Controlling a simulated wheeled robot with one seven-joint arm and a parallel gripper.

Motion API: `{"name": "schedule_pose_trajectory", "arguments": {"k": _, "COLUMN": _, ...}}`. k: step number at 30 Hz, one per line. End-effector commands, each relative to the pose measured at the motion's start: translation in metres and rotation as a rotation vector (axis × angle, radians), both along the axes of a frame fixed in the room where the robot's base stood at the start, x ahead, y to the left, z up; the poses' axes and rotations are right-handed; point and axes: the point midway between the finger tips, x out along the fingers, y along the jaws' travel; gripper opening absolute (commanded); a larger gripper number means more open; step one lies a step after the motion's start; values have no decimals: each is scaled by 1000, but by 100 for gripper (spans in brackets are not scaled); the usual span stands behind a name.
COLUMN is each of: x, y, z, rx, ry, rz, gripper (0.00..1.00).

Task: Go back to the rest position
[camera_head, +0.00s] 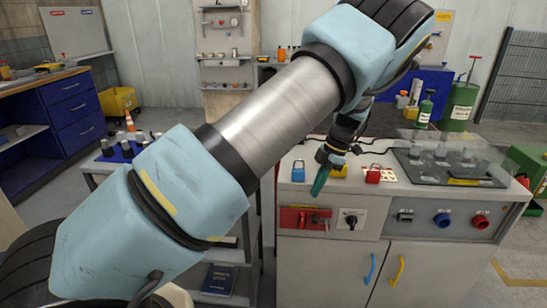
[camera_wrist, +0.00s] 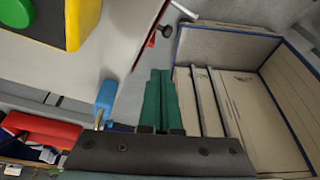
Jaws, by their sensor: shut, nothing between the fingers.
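My gripper (camera_head: 320,183) hangs in front of the grey control cabinet (camera_head: 330,253), near its top front edge. Its green fingers point down and are together with nothing between them. In the wrist view the fingers of my gripper (camera_wrist: 161,95) also lie side by side and empty. My arm crosses the head view from lower left to upper right and hides part of the cabinet top.
On the cabinet top are a blue padlock (camera_head: 298,173), a red padlock (camera_head: 373,175) and a clear cover (camera_head: 445,152). A grey cart stands left of the cabinet. The wrist view shows a blue-rimmed box (camera_wrist: 225,30) and a red bin (camera_wrist: 45,130).

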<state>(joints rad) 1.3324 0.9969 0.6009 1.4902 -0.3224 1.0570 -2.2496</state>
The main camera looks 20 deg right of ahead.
Motion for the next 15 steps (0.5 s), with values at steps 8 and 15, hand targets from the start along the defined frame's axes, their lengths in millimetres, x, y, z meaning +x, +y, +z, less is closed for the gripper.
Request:
{"name": "schedule_pose_trajectory", "arguments": {"k": 8, "x": 26, "y": 48, "z": 16, "rx": -52, "ry": 80, "rz": -87, "gripper": 0}}
{"name": "schedule_pose_trajectory", "arguments": {"k": 15, "x": 50, "y": 168, "z": 54, "rx": -211, "ry": 214, "rz": -428, "gripper": 0}}
